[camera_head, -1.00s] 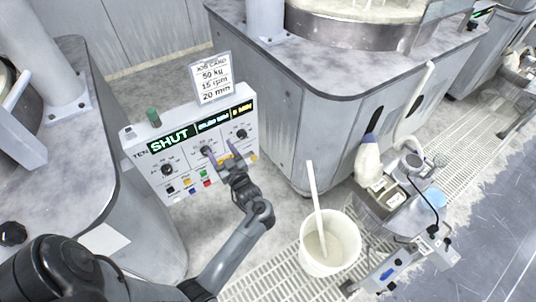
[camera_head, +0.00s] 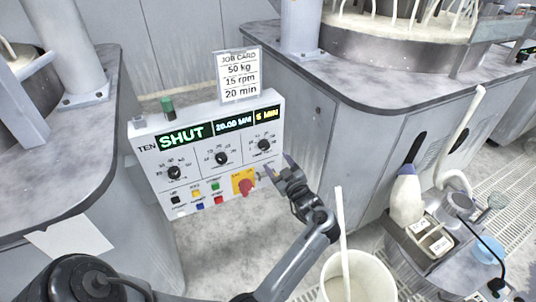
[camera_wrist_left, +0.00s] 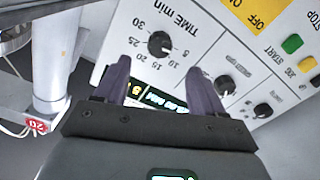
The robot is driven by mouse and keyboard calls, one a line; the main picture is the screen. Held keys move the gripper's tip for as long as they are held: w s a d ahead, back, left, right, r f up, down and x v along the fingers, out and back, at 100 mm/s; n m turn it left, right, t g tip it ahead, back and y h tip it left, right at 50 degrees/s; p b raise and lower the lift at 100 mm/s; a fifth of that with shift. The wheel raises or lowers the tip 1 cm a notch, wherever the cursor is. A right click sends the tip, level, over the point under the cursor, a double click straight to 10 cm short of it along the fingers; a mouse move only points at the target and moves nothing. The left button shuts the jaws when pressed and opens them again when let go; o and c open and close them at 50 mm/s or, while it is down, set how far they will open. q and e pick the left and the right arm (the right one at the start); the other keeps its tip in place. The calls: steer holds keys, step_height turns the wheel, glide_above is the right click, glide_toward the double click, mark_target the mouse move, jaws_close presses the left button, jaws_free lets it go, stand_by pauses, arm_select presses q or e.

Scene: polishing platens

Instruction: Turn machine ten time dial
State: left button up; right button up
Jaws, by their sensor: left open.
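The machine ten control panel (camera_head: 205,180) is white, with "TEN" beside a display reading "SHUT" and "5 MIN". The time dial (camera_head: 264,145) is the black knob at the panel's right end. In the left wrist view the dial (camera_wrist_left: 159,43) sits under the "TIME min" lettering, on a scale running up to 30. My left gripper (camera_head: 277,167) is open and empty, just below and right of the dial in the head view. In the left wrist view the dial appears between the two fingertips, with no visible contact. My right gripper is not in view.
A job card (camera_head: 239,76) above the panel reads 50 kg, 15 rpm, 20 min. Two other dials (camera_head: 221,158) sit left of the time dial. A red knob on a yellow plate (camera_head: 237,178) and several coloured buttons lie below. A white bucket (camera_head: 382,290) stands at lower right.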

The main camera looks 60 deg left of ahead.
mark_target(266, 148)
arm_select(q)
steer(key=a, duration=0.2)
steer(key=a+b, duration=0.1)
steer(key=a, duration=0.3)
steer(key=shift+w+a+f+b, duration=0.1)
steer(key=shift+w+a+b, duration=0.25)
steer(key=shift+b, duration=0.05)
steer(key=shift+w+a, duration=0.1)
steer(key=shift+a, duration=0.65)
